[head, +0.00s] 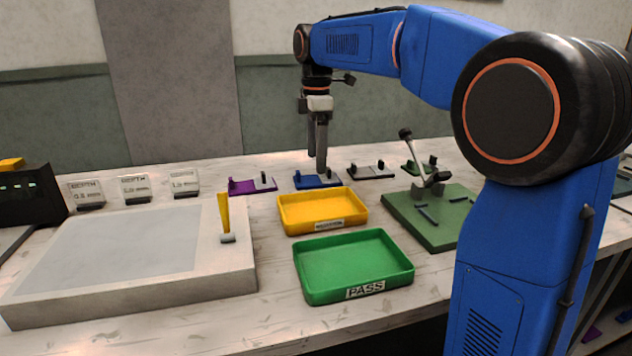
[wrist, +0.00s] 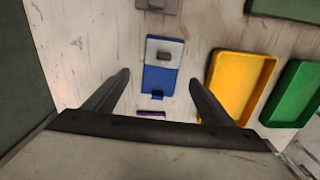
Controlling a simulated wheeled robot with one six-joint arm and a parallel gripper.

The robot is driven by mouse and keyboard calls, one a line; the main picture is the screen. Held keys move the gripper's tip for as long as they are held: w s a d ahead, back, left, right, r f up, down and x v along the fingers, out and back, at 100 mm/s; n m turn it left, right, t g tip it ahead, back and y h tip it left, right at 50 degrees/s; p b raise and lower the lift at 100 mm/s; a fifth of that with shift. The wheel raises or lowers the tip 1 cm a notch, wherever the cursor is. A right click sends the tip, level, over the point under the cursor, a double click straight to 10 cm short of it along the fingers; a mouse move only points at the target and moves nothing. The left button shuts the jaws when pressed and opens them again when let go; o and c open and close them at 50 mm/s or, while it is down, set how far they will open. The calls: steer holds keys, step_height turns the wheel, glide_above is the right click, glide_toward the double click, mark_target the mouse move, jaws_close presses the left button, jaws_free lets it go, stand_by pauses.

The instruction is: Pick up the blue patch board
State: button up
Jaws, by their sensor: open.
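The blue patch board (head: 318,181) lies flat on the table behind the yellow tray. In the wrist view the board (wrist: 159,80) has a grey end section with a dark knob and a small dark blue block at the other end. My gripper (head: 319,165) points down over the board in the head view and partly covers it. In the wrist view my gripper (wrist: 159,80) is open and empty. Its two fingers stand apart, one on each side of the board, with clear gaps. I cannot tell the exact height of the fingertips above the table.
A purple board (head: 252,185) and a grey board (head: 371,171) lie on either side of the blue one. The yellow tray (head: 322,210) and green PASS tray (head: 353,266) stand in front. A green fixture with a lever (head: 430,215) stands right.

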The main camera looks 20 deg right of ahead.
mark_target(316, 179)
steer(key=shift+s+f, duration=0.1)
steer(key=shift+f, duration=2.3)
steer(key=shift+c, duration=0.4)
steer(key=c, duration=1.1)
steer(key=shift+a+r, duration=0.1)
steer(key=shift+r, duration=0.1)
